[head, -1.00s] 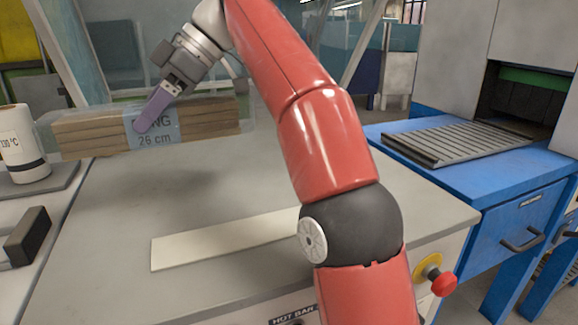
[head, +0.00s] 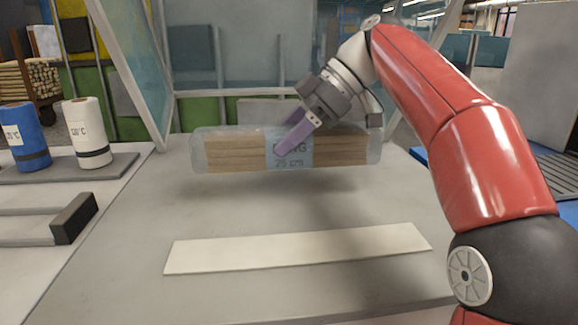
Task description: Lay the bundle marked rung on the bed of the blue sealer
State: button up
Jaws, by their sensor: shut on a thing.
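The bundle (head: 345,150) is several wooden pieces in clear wrap. Its pale blue label ends in "NG" and reads about 25 cm below; a purple finger hides the first letters. My gripper (head: 283,147) is shut on the bundle's middle, over the label. The bundle hangs level, roughly crosswise, above a flat grey bed (head: 140,225), with a shadow below it. Bluish clear panels stand around this bed. A blue machine (head: 570,213) shows only in part at the right edge, with a dark ribbed surface (head: 556,176) behind my arm.
A long cream strip (head: 300,248) lies across the front of the grey bed. At left stand a blue roll (head: 25,140) and a white roll (head: 88,135), with a dark block (head: 74,219) nearer. A cart of wood (head: 28,82) stands behind.

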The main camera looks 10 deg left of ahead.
aim_at(319, 130)
jog(key=shift+f+b, duration=0.7)
jog(key=shift+f, duration=1.7)
jog(key=shift+f, duration=0.1)
jog(key=shift+f, duration=0.15)
jog(key=o, duration=1.3)
jog(key=shift+d+r, duration=0.15)
jog(key=shift+r, duration=0.3)
jog(key=p+v, duration=0.2)
jog(key=v, duration=0.7)
jog(key=shift+v, duration=1.2)
